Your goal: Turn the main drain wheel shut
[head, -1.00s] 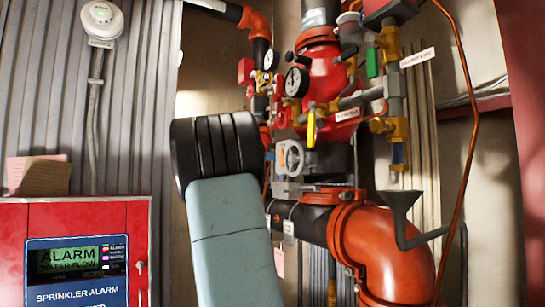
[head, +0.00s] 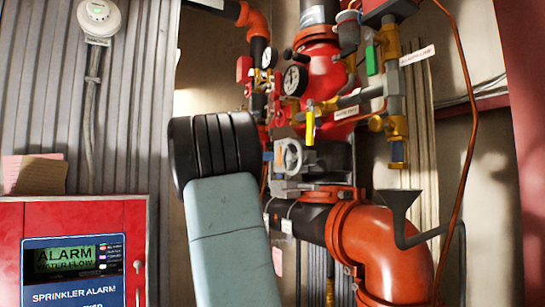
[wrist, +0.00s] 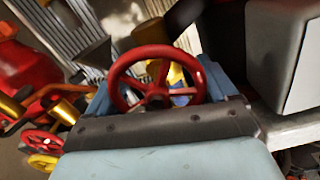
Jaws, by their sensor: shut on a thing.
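A red spoked handwheel (wrist: 157,80) sits between the fingers of my gripper (wrist: 160,88) in the wrist view. The light blue fingers are shut on it, one at each side of the rim. Brass and blue parts show behind the wheel. I cannot make out any label on it. In the head view my arm stands in front of the pipework, and I cannot clearly make out the gripper or this red wheel there. A grey handwheel (head: 290,157) shows to the right of my arm, below the yellow lever (head: 310,125).
A red alarm panel (head: 80,215) stands at the left. A grey funnel (head: 398,203) and a large orange elbow pipe (head: 385,250) are at the right. Gauges, such as the white one (head: 295,80), crowd the riser. Smaller red (wrist: 42,143) and yellow wheels (wrist: 42,162) show lower left in the wrist view.

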